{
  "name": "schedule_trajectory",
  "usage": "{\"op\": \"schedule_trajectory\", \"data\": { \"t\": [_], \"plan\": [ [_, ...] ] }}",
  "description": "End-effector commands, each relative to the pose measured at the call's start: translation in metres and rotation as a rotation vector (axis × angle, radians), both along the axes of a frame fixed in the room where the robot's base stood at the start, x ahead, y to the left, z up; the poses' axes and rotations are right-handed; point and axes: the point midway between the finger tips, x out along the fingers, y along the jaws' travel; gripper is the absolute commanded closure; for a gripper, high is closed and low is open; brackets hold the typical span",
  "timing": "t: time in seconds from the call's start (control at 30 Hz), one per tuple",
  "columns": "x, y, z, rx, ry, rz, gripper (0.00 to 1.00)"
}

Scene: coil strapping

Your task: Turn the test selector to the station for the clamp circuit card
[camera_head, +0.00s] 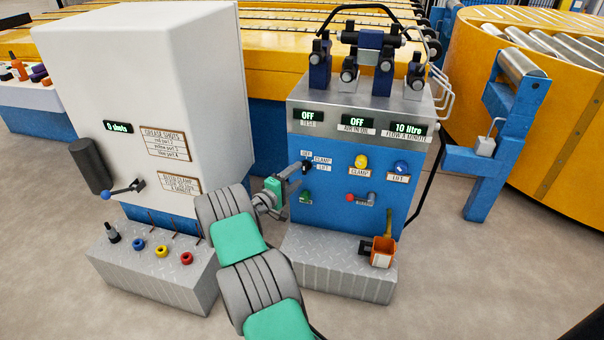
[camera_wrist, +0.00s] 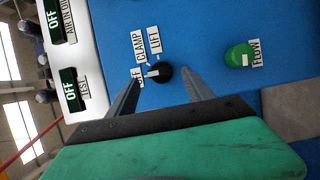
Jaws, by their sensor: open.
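The test selector is a small black knob (camera_wrist: 162,71) on the blue panel, with labels OFF, CLAMP (camera_wrist: 140,44) and LIFT (camera_wrist: 154,39) around it. Its white pointer mark faces the OFF label in the wrist view. My gripper (camera_wrist: 160,78) is open, one finger on each side of the knob; I cannot tell whether they touch it. In the head view, my gripper (camera_head: 297,172) is at the selector and partly hides it. The TEST display (camera_head: 308,116) reads OFF.
A yellow CLAMP button (camera_head: 361,161) and a blue LIFT button (camera_head: 401,167) sit right of the selector. A green FLOW knob (camera_wrist: 240,55) is below it. The white cabinet (camera_head: 150,80) with a lever (camera_head: 124,189) stands left of my arm.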

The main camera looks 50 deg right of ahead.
Motion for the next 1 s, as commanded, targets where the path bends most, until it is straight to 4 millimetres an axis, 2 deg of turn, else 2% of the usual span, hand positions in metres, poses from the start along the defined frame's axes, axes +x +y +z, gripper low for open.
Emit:
{"op": "schedule_trajectory", "data": {
  "t": [0.1,0.2,0.5,1.0],
  "plan": [
    [0.0,-0.022,-0.004,0.0,-0.003,-0.001,0.4],
    [0.0,-0.033,-0.002,0.001,-0.002,-0.001,0.4],
    [0.001,-0.036,-0.001,0.003,-0.001,0.002,0.41],
    [0.001,-0.036,-0.001,0.003,-0.001,0.002,0.82]
  ]
}}
